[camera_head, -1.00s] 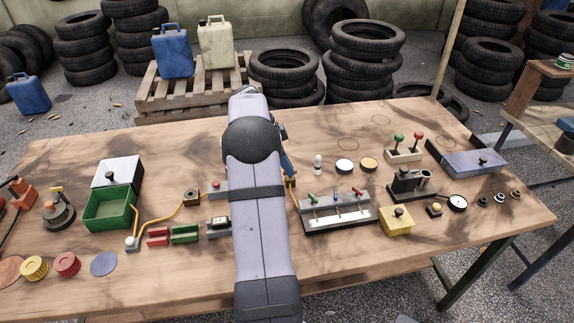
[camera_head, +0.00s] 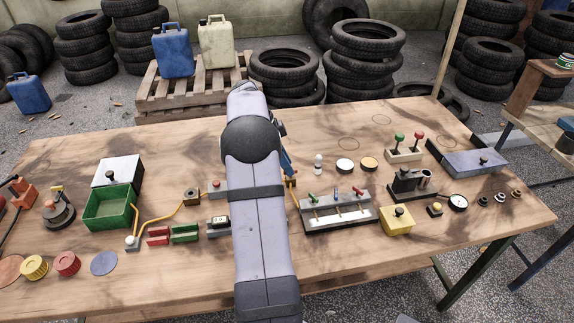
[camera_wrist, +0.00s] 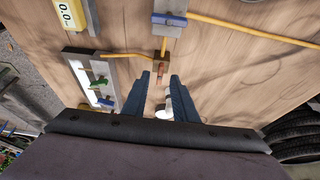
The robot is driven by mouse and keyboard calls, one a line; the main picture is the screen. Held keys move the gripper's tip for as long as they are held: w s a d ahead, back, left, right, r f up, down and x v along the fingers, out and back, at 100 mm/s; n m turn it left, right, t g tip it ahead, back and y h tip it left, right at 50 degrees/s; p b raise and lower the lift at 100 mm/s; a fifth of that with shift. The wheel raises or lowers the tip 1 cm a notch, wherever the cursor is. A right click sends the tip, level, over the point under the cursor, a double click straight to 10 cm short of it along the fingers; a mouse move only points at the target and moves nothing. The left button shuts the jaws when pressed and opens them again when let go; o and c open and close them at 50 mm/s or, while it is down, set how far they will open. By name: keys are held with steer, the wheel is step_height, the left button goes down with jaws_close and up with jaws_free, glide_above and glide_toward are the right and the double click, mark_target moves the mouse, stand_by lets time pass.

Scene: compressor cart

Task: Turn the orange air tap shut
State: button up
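The orange air tap, a small orange-brown block and handle (camera_wrist: 161,66), sits on an orange hose in the wrist view. It stands just ahead of and between my fingertips. In the head view only a bit of the tap (camera_head: 292,180) shows beside my arm, which hides the rest. My gripper (camera_wrist: 160,75) is open, with its two blue fingers either side of the tap's near end. No clear contact shows. In the head view a blue finger of my gripper (camera_head: 286,165) shows just right of the arm. The tap handle's exact angle is hard to tell.
A manifold with small coloured levers (camera_head: 338,213) stands right of the tap; it also shows in the wrist view (camera_wrist: 95,80). A white piece (camera_wrist: 165,114) lies beneath my fingers. A yellow box (camera_head: 397,222) and a green tray (camera_head: 108,208) stand farther off.

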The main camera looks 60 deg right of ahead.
steer(key=v, duration=0.6)
steer(key=shift+a+r, duration=0.1)
stand_by(0.3)
steer(key=w+a+r+n+t+y+p, duration=0.1)
steer(key=w+a+n+p, duration=0.1)
steer(key=a+n, duration=0.75)
steer(key=w+a+n+t+p, duration=0.1)
steer(key=w+a+n+p, duration=0.2)
steer(key=a, duration=1.1)
steer(key=s+a+f+n+y+p, duration=0.1)
steer(key=s+a+n, duration=0.5)
steer(key=a, duration=0.4)
steer(key=s+a+f+n+t+y+p, duration=0.1)
steer(key=s+a+n+p, duration=0.1)
steer(key=s+a+n, duration=0.5)
steer(key=a+n, duration=0.1)
steer(key=a, duration=0.2)
steer(key=shift+s+f+n, duration=0.2)
steer(key=shift+f+n, duration=0.15)
